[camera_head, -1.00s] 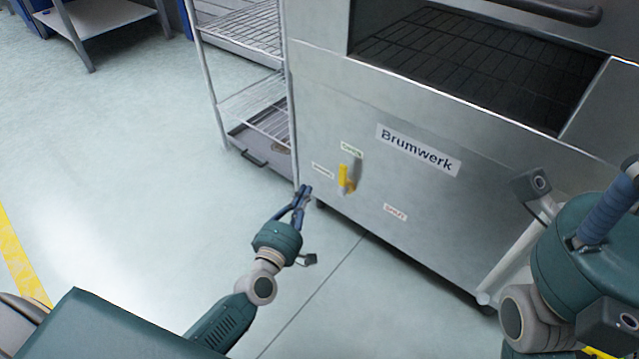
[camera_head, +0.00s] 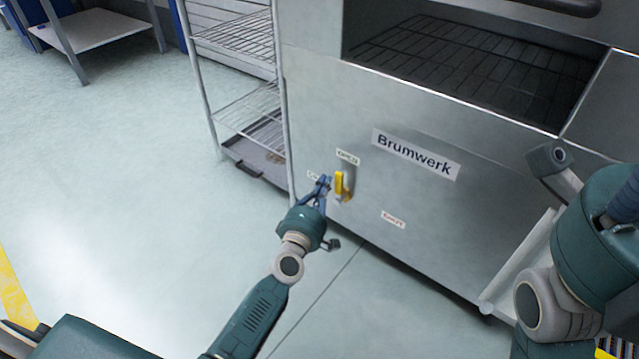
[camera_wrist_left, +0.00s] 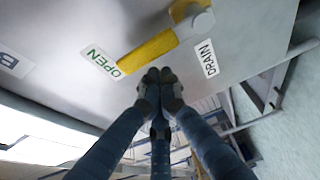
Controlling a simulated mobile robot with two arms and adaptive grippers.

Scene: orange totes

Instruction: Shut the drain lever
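The drain lever (camera_head: 340,183), a yellow handle on a grey pivot, sits on the front of the steel oven. It also shows in the left wrist view (camera_wrist_left: 147,52), where it points at the OPEN label (camera_wrist_left: 102,62). My left gripper (camera_head: 323,182) is just left of the lever in the head view. In the wrist view its blue fingers (camera_wrist_left: 159,75) have their dark tips together with nothing between them, just beside the handle and seemingly apart from it. Of my right gripper only a blue finger (camera_head: 626,203) shows at the right edge.
The oven (camera_head: 420,210) carries a Brumwerk plate (camera_head: 416,154), and a small red-lettered label (camera_head: 393,219) is right of and below the lever. A DRAIN label (camera_wrist_left: 207,58) is beside the pivot. A wire rack (camera_head: 247,115) stands left of the oven. Floor at left is clear.

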